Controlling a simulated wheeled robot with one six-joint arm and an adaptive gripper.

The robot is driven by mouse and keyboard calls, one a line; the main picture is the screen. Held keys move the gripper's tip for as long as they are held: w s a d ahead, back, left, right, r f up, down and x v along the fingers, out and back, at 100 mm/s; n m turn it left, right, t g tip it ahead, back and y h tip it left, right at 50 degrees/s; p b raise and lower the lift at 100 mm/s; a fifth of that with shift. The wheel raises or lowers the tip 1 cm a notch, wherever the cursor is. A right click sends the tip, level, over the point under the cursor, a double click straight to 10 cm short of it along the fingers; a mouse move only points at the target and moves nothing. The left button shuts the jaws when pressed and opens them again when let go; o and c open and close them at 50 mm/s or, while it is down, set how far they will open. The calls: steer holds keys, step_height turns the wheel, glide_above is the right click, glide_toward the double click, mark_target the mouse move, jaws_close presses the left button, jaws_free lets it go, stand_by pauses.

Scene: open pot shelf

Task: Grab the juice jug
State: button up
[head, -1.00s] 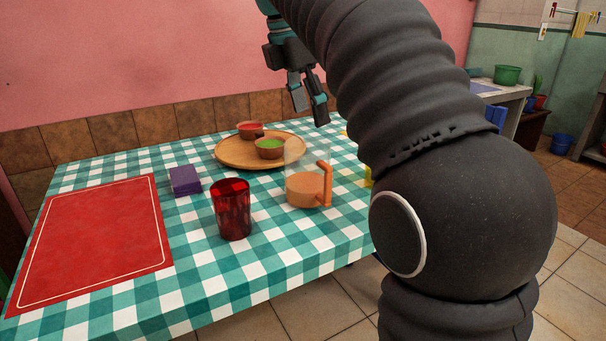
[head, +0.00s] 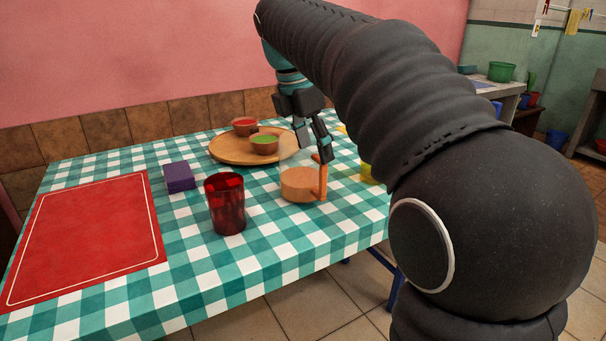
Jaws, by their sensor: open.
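The juice jug (head: 299,186) stands upright on the checked table, right of the red glass. Its lower part holds orange juice, its upper part is clear, and an orange handle (head: 322,178) is on its right side. My gripper (head: 318,156) is open and points down at the jug's upper right, close to the top of the handle. Nothing is between its fingers. I cannot tell whether a finger touches the jug.
A red glass (head: 226,205) stands left of the jug. Behind is a wooden tray (head: 222,152) with a red-filled bowl (head: 245,125) and a green-filled bowl (head: 264,145). A purple block (head: 179,177) and red mat (head: 85,240) lie left. Something yellow (head: 368,173) is partly hidden by my arm.

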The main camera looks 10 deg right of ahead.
mark_target(317, 158)
steer(key=shift+b+x, duration=0.3)
steer(key=shift+x, duration=1.7)
jaws_close()
